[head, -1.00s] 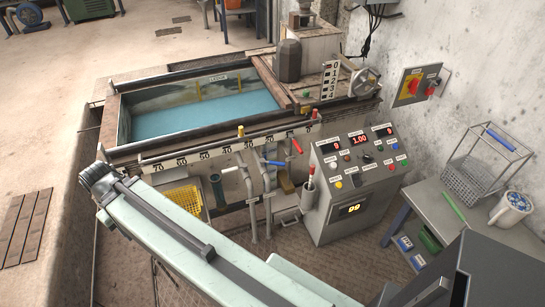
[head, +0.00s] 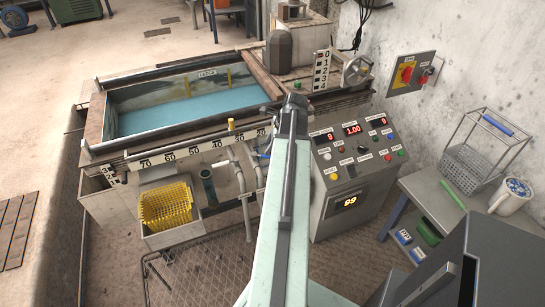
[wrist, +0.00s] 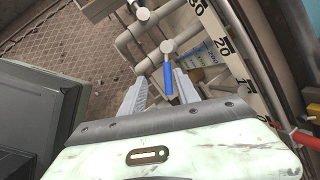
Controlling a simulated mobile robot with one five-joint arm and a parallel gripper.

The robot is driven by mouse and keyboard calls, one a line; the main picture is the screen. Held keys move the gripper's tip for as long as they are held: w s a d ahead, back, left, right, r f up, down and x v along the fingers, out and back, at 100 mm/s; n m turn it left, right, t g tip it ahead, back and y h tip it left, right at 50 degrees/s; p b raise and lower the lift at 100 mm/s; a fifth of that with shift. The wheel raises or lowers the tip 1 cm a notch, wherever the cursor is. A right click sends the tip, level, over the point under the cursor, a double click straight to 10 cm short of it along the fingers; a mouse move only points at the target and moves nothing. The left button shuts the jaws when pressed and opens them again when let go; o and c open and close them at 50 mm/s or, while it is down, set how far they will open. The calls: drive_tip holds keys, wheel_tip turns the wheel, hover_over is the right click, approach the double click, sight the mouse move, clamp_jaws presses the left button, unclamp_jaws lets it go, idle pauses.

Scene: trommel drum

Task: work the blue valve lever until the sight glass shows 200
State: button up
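The blue valve lever (wrist: 168,80) shows in the wrist view, hanging from a grey pipe fitting, between and slightly beyond the finger tips of my gripper (wrist: 160,79). The fingers are spread apart; I see no contact with the lever. In the head view only a bit of the blue lever (head: 264,156) shows beside my arm. My arm end (head: 293,104) is in front of the tank and the fingers are hidden there.
Grey pipes (head: 238,173) run below the tank's numbered scale (head: 190,150). A yellow basket (head: 166,205) stands at left. A red lever (wrist: 312,140) is at the wrist view's right.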

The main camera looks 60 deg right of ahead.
drive_tip(key=shift+m, duration=0.8)
drive_tip(key=f+b, duration=0.2)
drive_tip(key=d+f+b, duration=0.1)
drive_tip(key=f+b, duration=0.1)
drive_tip(key=d+f+b, duration=0.1)
drive_tip(key=f+b, duration=0.1)
drive_tip(key=shift+d+f+b, duration=0.25)
drive_tip(key=shift+f+b, duration=0.1)
drive_tip(key=shift+f, duration=0.05)
drive_tip(key=shift+w+f+b, duration=0.3)
drive_tip(key=shift+w, duration=0.05)
drive_tip(key=shift+r, duration=0.1)
clamp_jaws()
